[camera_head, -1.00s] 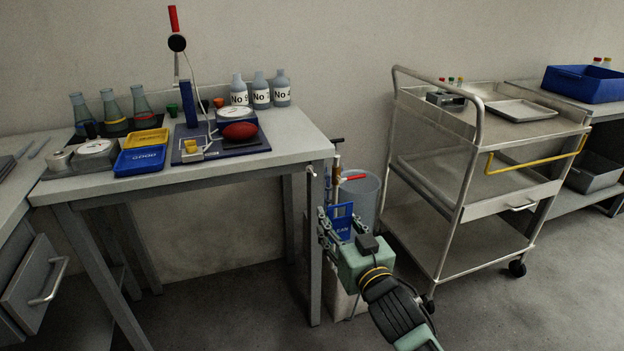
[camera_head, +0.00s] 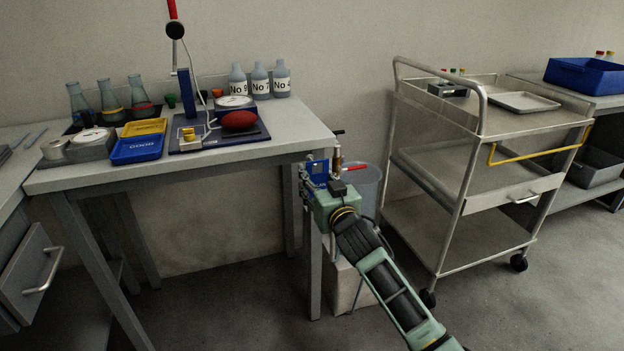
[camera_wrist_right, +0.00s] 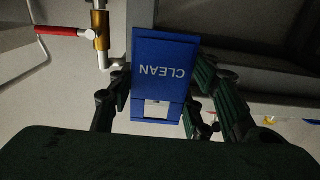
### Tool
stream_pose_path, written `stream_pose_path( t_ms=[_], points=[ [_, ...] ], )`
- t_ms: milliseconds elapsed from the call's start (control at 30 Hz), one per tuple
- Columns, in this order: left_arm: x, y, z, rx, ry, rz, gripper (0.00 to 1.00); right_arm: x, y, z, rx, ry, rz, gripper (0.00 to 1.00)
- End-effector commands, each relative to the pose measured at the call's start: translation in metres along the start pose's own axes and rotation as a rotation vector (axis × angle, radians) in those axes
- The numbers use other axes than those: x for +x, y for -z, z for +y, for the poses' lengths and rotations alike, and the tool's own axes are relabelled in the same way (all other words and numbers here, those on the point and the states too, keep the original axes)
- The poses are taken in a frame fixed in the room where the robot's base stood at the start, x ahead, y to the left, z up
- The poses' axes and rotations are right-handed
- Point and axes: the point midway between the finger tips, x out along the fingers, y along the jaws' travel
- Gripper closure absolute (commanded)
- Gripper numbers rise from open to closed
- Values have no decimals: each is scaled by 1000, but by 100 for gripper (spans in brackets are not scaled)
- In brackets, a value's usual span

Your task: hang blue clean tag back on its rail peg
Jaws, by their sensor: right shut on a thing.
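The blue tag (camera_head: 319,167) is held in my right gripper (camera_head: 313,177), just beside the right front corner of the table. In the right wrist view the tag (camera_wrist_right: 160,88) shows its white word CLEAN upside down, with a pale rectangle under it. The dark fingers of the right gripper (camera_wrist_right: 160,98) stand on both sides of the tag. I cannot make out the rail peg; the gripper and tag cover that part of the table's end. My left gripper is not in view.
A brass valve (camera_wrist_right: 100,30) with a red lever (camera_wrist_right: 58,31) is close beside the tag. A bucket (camera_head: 362,186) stands behind the gripper. The table (camera_head: 190,167) holds flasks, trays and bottles. A steel trolley (camera_head: 458,235) stands to the right, with free floor in front.

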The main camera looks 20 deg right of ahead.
Motion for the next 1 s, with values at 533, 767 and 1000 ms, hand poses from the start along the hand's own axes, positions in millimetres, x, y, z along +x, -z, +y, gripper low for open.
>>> stream_pose_path(
  t_ms=[533, 767, 1000],
  points=[
    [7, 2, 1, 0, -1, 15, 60, 40, -10, 0, 0, 0, -2, 65],
    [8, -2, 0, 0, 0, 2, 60, 40, -11, 0, 0, 0, -1, 65],
    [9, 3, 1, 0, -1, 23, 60, 40, -14, 0, 1, 0, 0, 65]
  ],
)
